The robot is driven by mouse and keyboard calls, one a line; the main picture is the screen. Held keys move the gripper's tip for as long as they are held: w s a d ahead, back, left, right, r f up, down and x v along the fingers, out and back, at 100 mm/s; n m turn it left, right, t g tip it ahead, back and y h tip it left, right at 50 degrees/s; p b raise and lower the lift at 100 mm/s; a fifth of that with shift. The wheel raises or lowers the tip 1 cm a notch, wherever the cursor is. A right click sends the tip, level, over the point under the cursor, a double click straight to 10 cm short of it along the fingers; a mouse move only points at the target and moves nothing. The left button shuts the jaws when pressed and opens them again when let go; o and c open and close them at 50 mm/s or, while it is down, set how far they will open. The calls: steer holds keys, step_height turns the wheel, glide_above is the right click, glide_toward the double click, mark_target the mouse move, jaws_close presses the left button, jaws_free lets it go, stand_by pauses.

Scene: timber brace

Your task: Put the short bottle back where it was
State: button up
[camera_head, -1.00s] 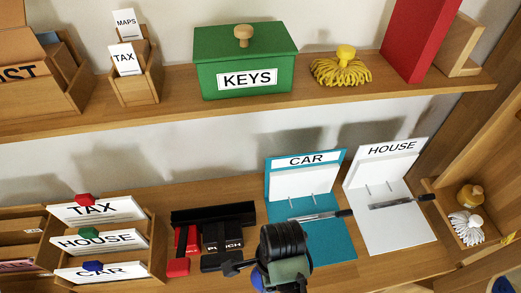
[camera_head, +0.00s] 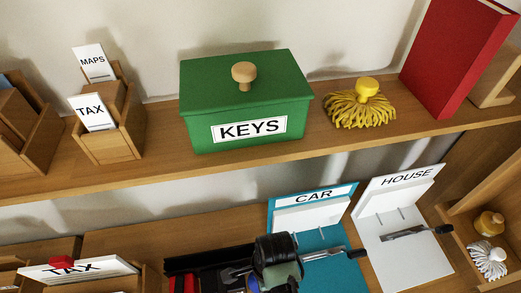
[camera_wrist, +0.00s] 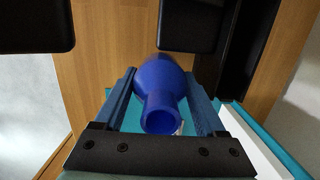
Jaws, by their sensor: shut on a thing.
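My gripper (camera_wrist: 160,84) is shut on a blue bottle (camera_wrist: 162,78) in the wrist view. The bottle has a rounded body and a narrower neck, with its open mouth facing the wrist camera. One finger is on each side of it. In the head view my wrist is at the bottom centre, in front of the blue CAR clipboard (camera_head: 335,272). The fingers and most of the bottle are hidden or cut off there. I cannot tell an empty bottle place in these views.
The upper shelf holds a green KEYS box (camera_head: 246,105), a yellow mop-like thing (camera_head: 360,108) and a red book (camera_head: 455,60). A white HOUSE clipboard (camera_head: 405,255) stands right of CAR.

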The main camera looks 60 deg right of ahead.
steer(key=shift+f, duration=2)
steer(key=shift+w+f, duration=0.1)
steer(key=o, duration=1.3)
